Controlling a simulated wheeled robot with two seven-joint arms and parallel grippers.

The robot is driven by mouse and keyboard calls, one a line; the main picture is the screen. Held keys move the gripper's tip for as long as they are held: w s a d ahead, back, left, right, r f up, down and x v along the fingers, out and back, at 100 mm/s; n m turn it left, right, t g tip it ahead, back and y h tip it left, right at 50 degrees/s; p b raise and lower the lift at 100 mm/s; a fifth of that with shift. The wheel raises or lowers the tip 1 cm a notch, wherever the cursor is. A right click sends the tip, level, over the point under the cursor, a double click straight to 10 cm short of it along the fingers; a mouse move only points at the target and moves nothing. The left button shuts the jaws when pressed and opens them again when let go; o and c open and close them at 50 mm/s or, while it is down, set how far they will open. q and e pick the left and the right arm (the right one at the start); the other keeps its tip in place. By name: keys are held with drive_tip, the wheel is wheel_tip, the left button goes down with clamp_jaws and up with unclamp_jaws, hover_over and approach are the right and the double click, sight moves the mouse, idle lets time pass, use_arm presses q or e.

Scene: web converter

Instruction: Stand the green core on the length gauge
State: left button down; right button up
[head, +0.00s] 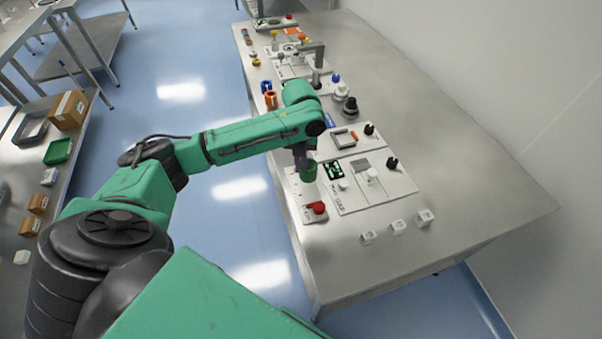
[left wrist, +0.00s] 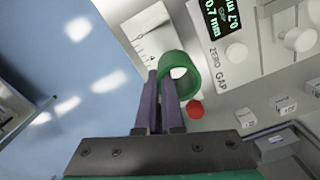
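The green core (head: 308,174) is a short hollow ring under my left gripper (head: 300,150). In the left wrist view the core (left wrist: 190,72) shows its open end. My left gripper's two dark fingers (left wrist: 160,78) are close together at the core's near left wall and appear to pinch it. The length gauge (head: 293,188) is a pale plate with scale marks and a red knob (head: 318,208). Its scale (left wrist: 148,35) shows beside the core in the left wrist view. The core is over the plate; whether it touches is hidden. My right gripper is not in view.
Right of the gauge is a panel with a green-lit display (head: 333,170) and white knobs, labelled GAP. Several small white labelled blocks (head: 398,227) stand near the table's front. An orange core (head: 271,100) and a blue one (head: 266,87) stand farther back. The table's right side is clear.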

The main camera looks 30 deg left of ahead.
sight(301, 176)
use_arm(q)
wheel_tip(301, 176, down, 4)
drive_tip(key=shift+f, duration=0.25)
drive_tip(key=c, duration=1)
unclamp_jaws()
drive_tip(key=shift+f, duration=0.1)
drive_tip(key=shift+c, duration=0.2)
wheel_tip(301, 176, up, 12)
drive_tip(key=shift+r+b, duration=0.15)
drive_tip(key=shift+b, duration=0.15)
drive_tip(key=o, duration=1)
drive_tip(key=shift+o, duration=0.2)
